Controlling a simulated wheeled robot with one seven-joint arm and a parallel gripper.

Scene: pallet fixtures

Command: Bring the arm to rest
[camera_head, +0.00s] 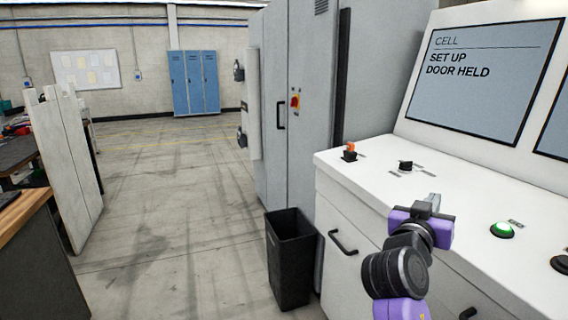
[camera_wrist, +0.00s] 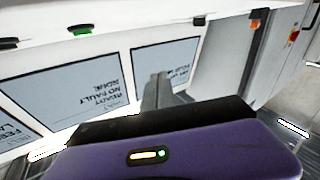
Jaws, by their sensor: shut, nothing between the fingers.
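My gripper (camera_head: 434,202) is at the lower right of the head view, on my purple and dark grey arm. It appears over the front part of a white control console (camera_head: 345,165); I cannot tell the exact gap. Its fingers are together, with nothing between them. In the wrist view the grey fingers (camera_wrist: 157,88) point toward the console's screens, which appear upside down. The purple wrist housing fills the bottom of that view.
The console carries an orange-topped switch (camera_head: 350,150), a black knob (camera_head: 405,165) and a lit green button (camera_head: 502,230). A screen (camera_head: 480,80) reads "SET UP DOOR HELD". A black bin (camera_head: 290,255) stands by the console. The floor to the left is open.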

